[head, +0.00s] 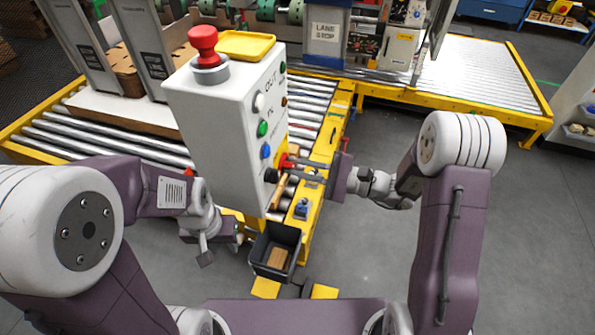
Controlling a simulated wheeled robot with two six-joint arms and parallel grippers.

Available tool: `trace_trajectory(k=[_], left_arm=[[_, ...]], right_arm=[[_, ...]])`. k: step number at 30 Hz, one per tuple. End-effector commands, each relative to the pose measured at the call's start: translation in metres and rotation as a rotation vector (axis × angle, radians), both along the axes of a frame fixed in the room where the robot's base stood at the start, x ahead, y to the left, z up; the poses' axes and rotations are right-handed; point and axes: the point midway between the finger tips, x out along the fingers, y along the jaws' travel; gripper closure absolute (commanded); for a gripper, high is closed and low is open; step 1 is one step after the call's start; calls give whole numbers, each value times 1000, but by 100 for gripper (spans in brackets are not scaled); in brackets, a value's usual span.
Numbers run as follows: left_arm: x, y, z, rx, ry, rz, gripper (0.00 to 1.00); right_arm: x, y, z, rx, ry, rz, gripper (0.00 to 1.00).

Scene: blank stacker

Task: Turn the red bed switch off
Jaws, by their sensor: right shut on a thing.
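A grey-white control box (215,125) stands in the middle. A small red switch part (286,161) sticks out at its right side, low down, partly hidden by my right gripper. My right gripper (297,168) reaches in from the right with its fingers at this red part and is shut on it. Which way the switch is turned cannot be made out. My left gripper (207,256) hangs low to the left of the box, away from the switch; its finger gap is not clear.
The box carries a red mushroom button (203,42), a yellow tray (245,45), several coloured buttons and a black knob (271,175). A dark bin (275,250) sits below. Roller conveyors (480,75) with yellow frames lie behind. Grey floor is clear at right.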

Motion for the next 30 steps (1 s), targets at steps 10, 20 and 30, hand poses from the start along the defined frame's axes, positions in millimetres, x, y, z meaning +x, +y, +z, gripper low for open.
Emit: trace_trajectory(k=[10,20,30], left_arm=[[0,0,-12,0,0,0,64],[0,0,-12,0,0,0,64],[0,0,-12,0,0,0,64]], right_arm=[[-1,0,-1,-29,-87,1,100],[-1,0,-1,-32,-97,1,100],[-1,0,-1,-32,-96,1,64]])
